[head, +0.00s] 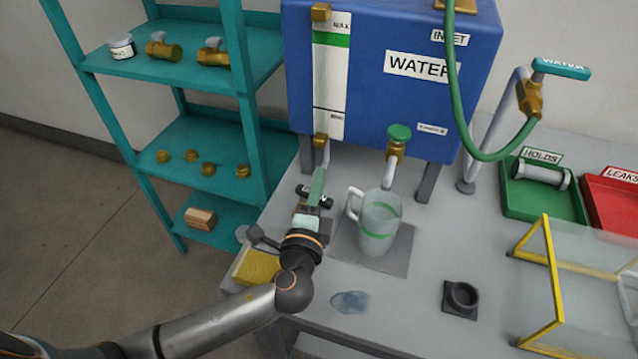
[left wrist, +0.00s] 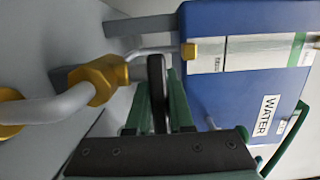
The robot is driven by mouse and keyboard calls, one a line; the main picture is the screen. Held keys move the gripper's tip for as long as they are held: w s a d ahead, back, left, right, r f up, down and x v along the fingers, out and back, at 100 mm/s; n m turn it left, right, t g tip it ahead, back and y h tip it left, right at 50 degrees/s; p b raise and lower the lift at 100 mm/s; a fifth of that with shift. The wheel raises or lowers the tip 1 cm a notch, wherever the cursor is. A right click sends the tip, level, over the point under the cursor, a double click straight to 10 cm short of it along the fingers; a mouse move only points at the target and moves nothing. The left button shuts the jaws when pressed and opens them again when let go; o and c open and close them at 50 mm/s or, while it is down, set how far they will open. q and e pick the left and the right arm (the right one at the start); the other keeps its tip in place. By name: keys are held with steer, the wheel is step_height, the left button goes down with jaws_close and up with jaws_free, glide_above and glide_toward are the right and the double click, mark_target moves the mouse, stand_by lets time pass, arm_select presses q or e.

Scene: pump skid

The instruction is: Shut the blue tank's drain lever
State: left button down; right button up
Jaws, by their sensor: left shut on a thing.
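The blue water tank (head: 370,100) stands at the back of the bench, and it also shows in the left wrist view (left wrist: 235,80). My left gripper (head: 316,192) is in front of the tank's lower left corner. Its green fingers (left wrist: 160,110) are shut on a dark lever (left wrist: 156,80). A brass valve body (left wrist: 102,80) with grey pipe lies right beside the lever in the left wrist view. The gripper hides most of this in the head view, so the lever's exact angle is unclear. My right gripper is not in view.
A glass jug (head: 380,222) stands on a grey mat under a green-knobbed tap (head: 399,133), right of my gripper. A yellow sponge (head: 258,267) lies near the bench's left edge. A clear yellow-framed guard (head: 553,270) and a green tray (head: 540,205) are at right.

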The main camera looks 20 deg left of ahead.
arm_select(q)
steer(key=shift+y, duration=0.4)
steer(key=shift+w+a+f+n+g+y+b, duration=0.1)
steer(key=shift+w+n+g+y+b, duration=0.15)
steer(key=shift+n+y+b, duration=0.45)
steer(key=shift+a+n+g+y, duration=0.2)
steer(key=shift+n+y, duration=0.2)
steer(key=shift+y, duration=0.2)
steer(key=shift+a+n+g+y, duration=0.15)
steer(key=shift+n+y, duration=0.25)
steer(key=shift+y, duration=0.2)
steer(key=shift+d, duration=0.1)
steer(key=c, duration=0.8)
jaws_free()
